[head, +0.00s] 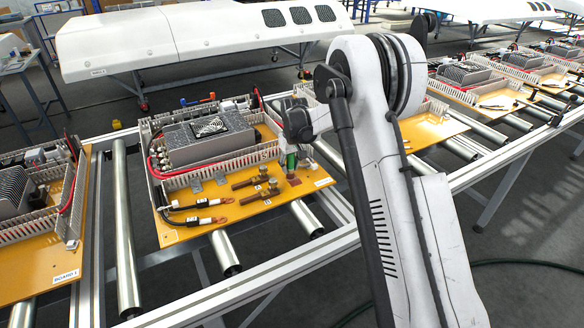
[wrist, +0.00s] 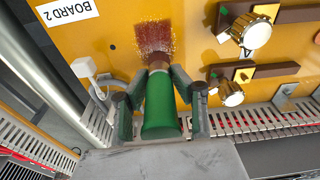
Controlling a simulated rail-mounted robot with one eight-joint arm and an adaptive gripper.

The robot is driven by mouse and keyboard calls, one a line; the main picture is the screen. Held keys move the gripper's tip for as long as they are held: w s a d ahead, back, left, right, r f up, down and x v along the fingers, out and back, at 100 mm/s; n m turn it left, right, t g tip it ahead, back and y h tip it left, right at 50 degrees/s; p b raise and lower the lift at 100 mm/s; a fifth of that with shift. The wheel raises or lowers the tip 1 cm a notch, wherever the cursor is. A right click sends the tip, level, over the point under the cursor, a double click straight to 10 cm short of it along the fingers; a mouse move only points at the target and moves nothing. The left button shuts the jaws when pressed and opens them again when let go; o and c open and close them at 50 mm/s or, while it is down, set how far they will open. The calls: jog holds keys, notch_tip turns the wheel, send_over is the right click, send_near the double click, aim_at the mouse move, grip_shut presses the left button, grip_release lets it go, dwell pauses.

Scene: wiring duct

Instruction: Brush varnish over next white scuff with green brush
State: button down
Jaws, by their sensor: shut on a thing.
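My gripper (wrist: 160,88) is shut on the green brush (wrist: 161,115), with one finger on each side of the handle. Whether the bristles touch the board is hard to tell. In the head view the brush (head: 292,160) hangs bristles down at the right part of the board (head: 225,215), near the label.
Two brown bars with metal bolts (head: 248,182) stand beside the brush. Black cables with copper lugs (head: 200,203) lie near the front edge. A grey finned unit (head: 208,137) sits behind slotted wiring duct (head: 225,165). Another board (head: 40,265) lies at left on the rollers.

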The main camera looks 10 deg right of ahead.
jog(key=shift+w+a, duration=0.1)
jog(key=shift+w, duration=0.4)
jog(key=shift+w+r+p, duration=0.15)
jog(key=shift+w+p, duration=0.05)
jog(key=shift+p, duration=0.2)
jog(key=shift+s+d+b, duration=0.3)
jog(key=shift+s+d, duration=0.05)
jog(key=shift+s, duration=0.35)
jog(key=shift+s+d+f+b, duration=0.15)
jog(key=shift+s+b, duration=0.15)
jog(key=shift+s, duration=0.4)
jog(key=shift+s+d+f+b, duration=0.15)
jog(key=shift+s+b, duration=0.15)
jog(key=shift+s, duration=0.35)
jog(key=shift+w+a+r+b, duration=0.1)
jog(key=shift+w+a, duration=0.05)
jog(key=shift+w, duration=0.45)
jog(key=shift+w+a+r+b, duration=0.1)
jog(key=shift+w+a+r, duration=0.1)
jog(key=shift+w, duration=0.45)
jog(key=shift+w+a+r+b, duration=0.1)
jog(key=shift+w+a, duration=0.05)
jog(key=shift+w, duration=0.45)
jog(key=shift+w+r, duration=0.15)
jog(key=shift+w, duration=0.1)
jog(key=shift+s+r+p, duration=0.1)
jog(key=shift+r+p, duration=1.25)
jog(key=shift+r, duration=2.25)
